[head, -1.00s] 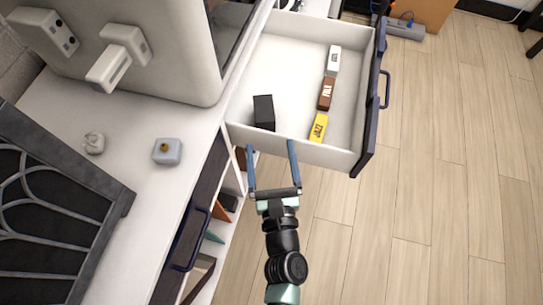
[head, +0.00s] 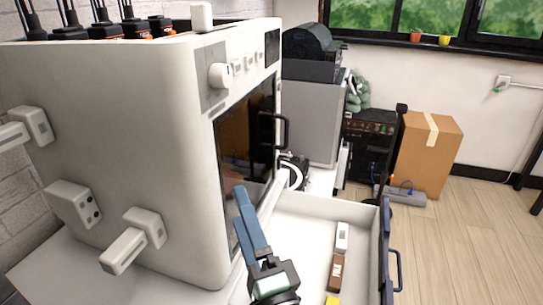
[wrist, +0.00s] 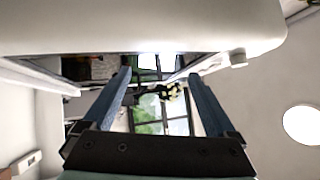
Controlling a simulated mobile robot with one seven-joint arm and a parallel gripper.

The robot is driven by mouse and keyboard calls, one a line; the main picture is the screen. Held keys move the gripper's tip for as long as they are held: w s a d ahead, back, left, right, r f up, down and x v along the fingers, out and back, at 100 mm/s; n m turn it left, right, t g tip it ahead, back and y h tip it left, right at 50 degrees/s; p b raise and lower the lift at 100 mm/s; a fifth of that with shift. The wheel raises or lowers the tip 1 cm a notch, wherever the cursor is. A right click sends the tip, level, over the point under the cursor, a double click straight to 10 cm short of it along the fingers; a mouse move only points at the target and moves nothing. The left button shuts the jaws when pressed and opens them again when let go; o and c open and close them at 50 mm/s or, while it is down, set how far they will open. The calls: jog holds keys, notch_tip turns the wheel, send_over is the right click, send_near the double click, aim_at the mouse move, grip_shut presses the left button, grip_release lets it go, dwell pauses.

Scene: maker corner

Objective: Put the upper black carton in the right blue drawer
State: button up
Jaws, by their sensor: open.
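The open drawer (head: 299,232), white inside with a dark blue front, lies at the lower middle of the head view, right of the big white machine. Its near end is cut off. A white box (head: 342,237), a brown box (head: 337,270) and part of a yellow box (head: 332,300) lie along its right side. No black carton shows in either current view. My gripper (head: 240,190) is raised before the machine's door, at the drawer's left. In the wrist view my gripper (wrist: 158,76) has its fingers apart, with nothing between them.
The white machine (head: 120,130) with knobs and a door handle (head: 283,130) stands close beside my gripper. Beyond the drawer are a grey cabinet (head: 310,115) and a cardboard box (head: 430,155). The wooden floor (head: 470,250) on the right is clear.

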notch_tip(320, 180, up, 18)
jog(key=s+n+t, duration=0.2)
jog(key=n+t, duration=0.1)
jog(key=n, duration=0.8)
jog(key=s+d+r+n+t+h, duration=0.1)
jog(key=s+d+r+t+h, duration=0.1)
jog(key=s+r+h, duration=0.2)
jog(key=s+d+r+n+t+h, duration=0.1)
jog(key=s+r+h, duration=0.3)
jog(key=r, duration=0.7)
jog(key=shift+s+d+r+n+t, duration=0.15)
jog(key=shift+s+d+n+t, duration=0.4)
jog(key=shift+t, duration=0.25)
jog(key=shift+w, duration=0.1)
